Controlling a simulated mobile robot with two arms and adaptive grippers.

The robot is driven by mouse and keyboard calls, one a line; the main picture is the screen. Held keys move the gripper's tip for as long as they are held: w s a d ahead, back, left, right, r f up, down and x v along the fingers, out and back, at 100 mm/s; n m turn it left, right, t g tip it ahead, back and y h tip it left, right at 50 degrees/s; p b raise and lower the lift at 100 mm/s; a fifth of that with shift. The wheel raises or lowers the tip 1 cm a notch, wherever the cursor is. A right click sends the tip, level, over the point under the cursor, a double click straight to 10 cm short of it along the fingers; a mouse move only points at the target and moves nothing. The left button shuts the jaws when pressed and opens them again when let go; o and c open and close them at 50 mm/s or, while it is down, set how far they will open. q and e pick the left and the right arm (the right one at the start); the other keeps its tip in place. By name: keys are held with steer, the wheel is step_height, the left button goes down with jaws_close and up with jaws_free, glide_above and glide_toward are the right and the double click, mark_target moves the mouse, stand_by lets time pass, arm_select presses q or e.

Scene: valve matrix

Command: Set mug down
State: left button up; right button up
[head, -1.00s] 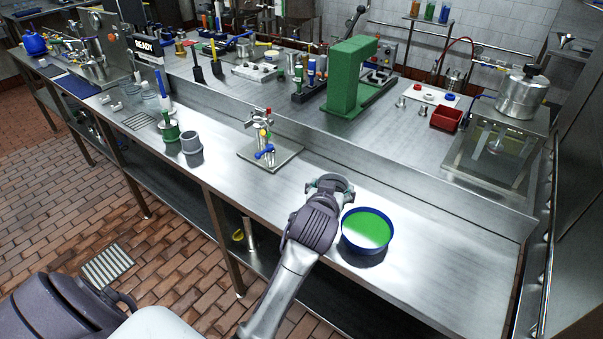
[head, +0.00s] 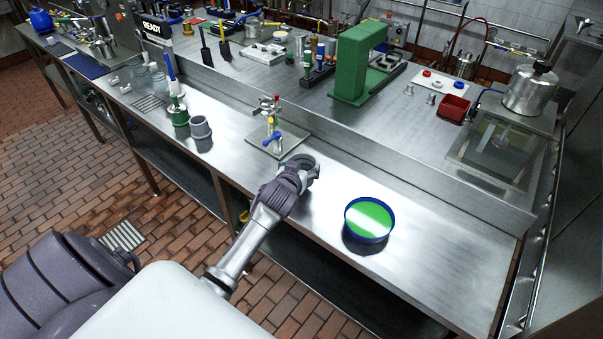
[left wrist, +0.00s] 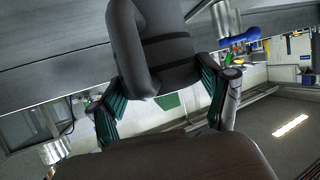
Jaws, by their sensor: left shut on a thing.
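My left gripper (head: 304,168) is over the front bench, between the small valve stand and the blue-rimmed bowl. In the left wrist view the two green-padded fingers (left wrist: 162,92) are shut on a dark grey piece between them, which I take to be the mug (left wrist: 152,45). A loop like a handle shows on its left side. In the head view the held mug is hidden or merges with the gripper, so I cannot tell whether it touches the bench. My right gripper is not in view.
The blue-rimmed bowl with green inside (head: 370,219) stands right of my gripper. The valve stand (head: 272,138) is just behind it. A grey cup (head: 200,128) and a green container (head: 179,113) stand further left. The steel bench (head: 440,260) is clear right of the bowl.

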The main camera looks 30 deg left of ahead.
arm_select(q)
step_height(320, 180, down, 3)
steer(key=shift+f, duration=0.15)
steer(key=shift+f, duration=0.2)
steer(key=o, duration=1)
steer(key=shift+r, duration=0.3)
steer(key=v, duration=1.2)
steer(key=shift+b, duration=0.35)
